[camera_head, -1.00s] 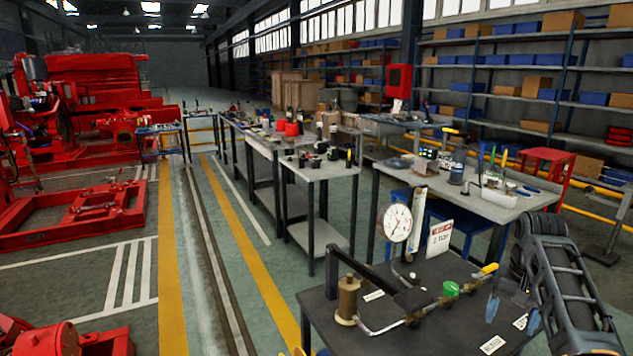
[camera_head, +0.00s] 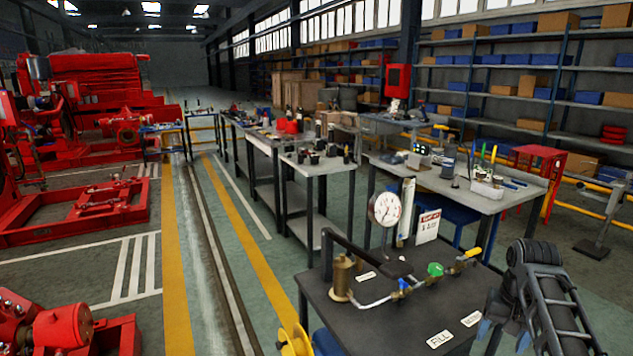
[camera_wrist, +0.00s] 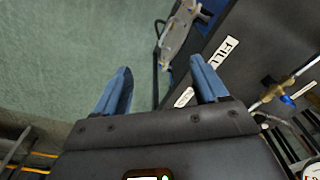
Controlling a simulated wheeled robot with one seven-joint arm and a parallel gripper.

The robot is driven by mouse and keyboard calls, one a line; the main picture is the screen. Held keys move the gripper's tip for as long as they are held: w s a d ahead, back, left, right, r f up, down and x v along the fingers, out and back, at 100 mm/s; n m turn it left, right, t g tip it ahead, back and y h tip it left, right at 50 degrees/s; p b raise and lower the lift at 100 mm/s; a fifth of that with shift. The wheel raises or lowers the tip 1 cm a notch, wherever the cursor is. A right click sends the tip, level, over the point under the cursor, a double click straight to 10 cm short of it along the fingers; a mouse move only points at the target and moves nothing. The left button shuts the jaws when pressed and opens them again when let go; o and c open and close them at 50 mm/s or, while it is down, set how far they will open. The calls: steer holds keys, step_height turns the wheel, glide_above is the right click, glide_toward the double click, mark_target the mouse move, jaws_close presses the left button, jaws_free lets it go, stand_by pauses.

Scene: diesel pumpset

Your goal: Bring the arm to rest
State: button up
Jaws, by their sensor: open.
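My gripper shows in the wrist view (camera_wrist: 160,88) with its two blue fingers spread wide and nothing between them. Below the fingers are the green floor and the edge of the dark test table. In the head view my arm reaches in at the lower right, beside the right end of the dark test table (camera_head: 390,315). Blue fingertips (camera_head: 487,330) show there near the table's right edge, partly hidden by the arm.
The table carries a pressure gauge (camera_head: 385,209), a brass cylinder (camera_head: 342,277), a green-knobbed valve (camera_head: 435,270) and a yellow-handled valve (camera_head: 467,255). A grey workbench (camera_head: 465,190) stands behind. A yellow wheel (camera_head: 295,341) is at the lower front. The aisle at left is open floor.

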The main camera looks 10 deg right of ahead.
steer(key=s+a+f+n+t, duration=0.1)
steer(key=s+a+f+t, duration=0.1)
steer(key=s+a+f, duration=0.35)
steer(key=s+a+f+n+t, duration=0.1)
steer(key=s+a+f, duration=0.2)
steer(key=f, duration=0.5)
steer(key=s+a+f+n+t+h, duration=0.1)
steer(key=s+a+t, duration=0.1)
steer(key=s+a, duration=0.35)
steer(key=s+a+f+t, duration=0.1)
steer(key=s+a, duration=0.1)
steer(key=s, duration=0.6)
steer(key=s+a+r+n+t, duration=0.1)
steer(key=s+a+r+t, duration=0.15)
steer(key=s+r, duration=0.4)
steer(key=s+a+r+n+t, duration=0.1)
steer(key=s+a+r+t, duration=0.2)
steer(key=s, duration=0.6)
steer(key=s+r+t, duration=0.1)
steer(key=s+r, duration=0.1)
steer(key=r, duration=0.4)
steer(key=s+a+r+n+y, duration=0.1)
steer(key=s+r, duration=0.2)
steer(key=r, duration=0.3)
steer(key=s+a+r+n+t, duration=0.1)
steer(key=s+r, duration=0.2)
steer(key=r, duration=0.2)
steer(key=shift+s+a+r+t+b, duration=0.2)
steer(key=shift+r+t+b, duration=0.1)
steer(key=shift+r+t, duration=0.1)
